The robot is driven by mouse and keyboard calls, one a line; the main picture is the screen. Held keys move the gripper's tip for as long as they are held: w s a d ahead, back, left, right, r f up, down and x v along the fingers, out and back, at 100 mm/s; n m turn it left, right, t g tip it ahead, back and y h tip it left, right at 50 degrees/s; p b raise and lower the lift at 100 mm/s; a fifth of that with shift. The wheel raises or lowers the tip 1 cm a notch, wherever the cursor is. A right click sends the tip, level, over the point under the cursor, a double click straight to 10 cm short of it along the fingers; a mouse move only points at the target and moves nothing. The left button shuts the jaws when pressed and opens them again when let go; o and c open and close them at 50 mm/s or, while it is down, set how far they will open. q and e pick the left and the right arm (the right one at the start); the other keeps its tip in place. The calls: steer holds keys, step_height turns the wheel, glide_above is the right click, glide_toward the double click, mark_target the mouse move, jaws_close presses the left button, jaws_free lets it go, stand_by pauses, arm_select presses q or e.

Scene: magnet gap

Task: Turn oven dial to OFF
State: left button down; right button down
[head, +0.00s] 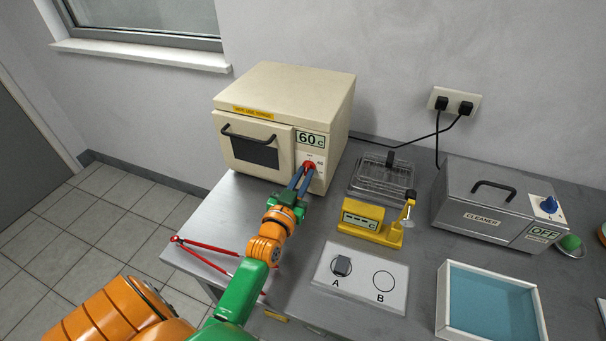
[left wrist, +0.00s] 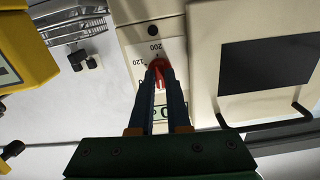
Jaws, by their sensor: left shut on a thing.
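The cream oven (head: 285,105) stands at the back left of the bench, its display (head: 310,139) reading 60 C. Its red dial (head: 309,164) sits on the front panel below the display. My left gripper (head: 306,172) is shut on the dial, with its blue fingers on either side. In the left wrist view the red dial (left wrist: 158,68) shows between the fingertips of the left gripper (left wrist: 158,78). The marks 120 and 200 show upside down around it. The fingers hide part of the dial and its scale, and I cannot tell its exact setting. My right gripper is not in view.
The oven door handle (head: 247,136) is left of the dial. Red tongs (head: 205,255) lie at the bench's left edge. A yellow meter (head: 363,220), wire basket (head: 381,178), A/B plate (head: 330,285), cleaner (head: 480,212) and blue-filled tray (head: 443,310) stand to the right.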

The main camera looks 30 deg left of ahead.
arm_select(q)
steer(key=shift+r+n, duration=0.15)
steer(key=shift+n, duration=0.45)
steer(key=c, duration=0.9)
jaws_free()
steer(key=shift+w, duration=0.1)
